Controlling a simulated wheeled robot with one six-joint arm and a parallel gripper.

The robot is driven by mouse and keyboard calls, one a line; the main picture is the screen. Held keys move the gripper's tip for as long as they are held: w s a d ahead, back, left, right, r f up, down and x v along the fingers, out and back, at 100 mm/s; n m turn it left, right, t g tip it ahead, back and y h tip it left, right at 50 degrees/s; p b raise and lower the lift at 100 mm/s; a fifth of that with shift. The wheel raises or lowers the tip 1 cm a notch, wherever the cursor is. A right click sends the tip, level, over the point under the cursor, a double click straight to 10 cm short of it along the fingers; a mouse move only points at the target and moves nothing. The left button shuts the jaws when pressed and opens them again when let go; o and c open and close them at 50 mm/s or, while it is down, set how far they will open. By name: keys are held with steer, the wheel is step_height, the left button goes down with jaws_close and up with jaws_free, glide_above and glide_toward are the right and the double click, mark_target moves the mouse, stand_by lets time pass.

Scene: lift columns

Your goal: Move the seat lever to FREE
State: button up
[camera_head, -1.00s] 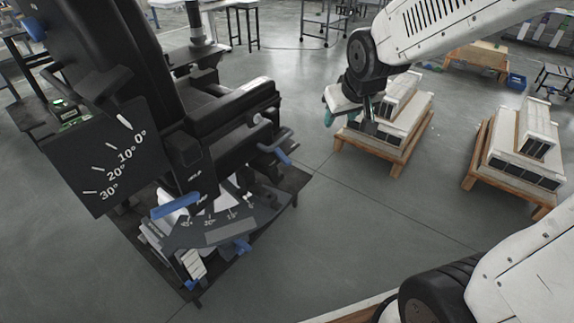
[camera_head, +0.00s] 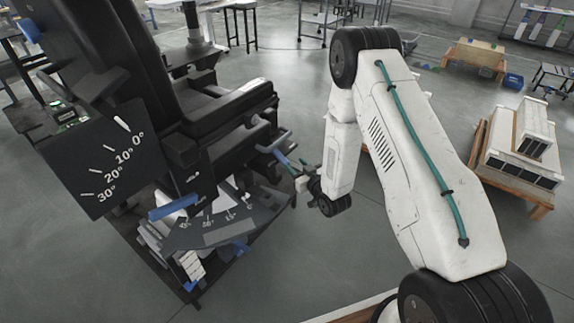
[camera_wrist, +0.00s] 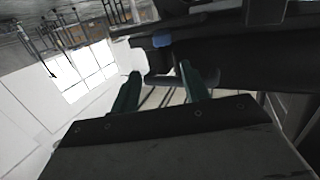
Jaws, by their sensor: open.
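The black seat (camera_head: 222,110) stands at the left in the head view, with several blue-tipped handles on its side. A blue-tipped lever (camera_head: 283,158) sticks out below the armrest. My gripper (camera_head: 293,166) is beside this lever, partly hidden by my arm; contact cannot be told. In the wrist view my gripper (camera_wrist: 160,70) shows two teal fingers spread apart with nothing held between them. A blue tip (camera_wrist: 162,40) on a dark part of the seat lies just beyond the gap. No FREE marking can be read.
A dial plate (camera_head: 105,160) marked 0° to 30° is on the seat's left side. A lower scale plate (camera_head: 215,228) and a blue handle (camera_head: 173,207) sit near the base. Wooden pallets with white blocks (camera_head: 520,140) stand right. The floor in front is clear.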

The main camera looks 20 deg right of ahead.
step_height(320, 180, down, 3)
steer(key=s+t, duration=0.1)
steer(key=s, duration=0.1)
glide_toward(278, 155)
steer(key=shift+y, duration=0.3)
steer(key=w, duration=0.4)
steer(key=shift+w+f, duration=0.1)
steer(key=shift+f, duration=0.2)
jaws_close()
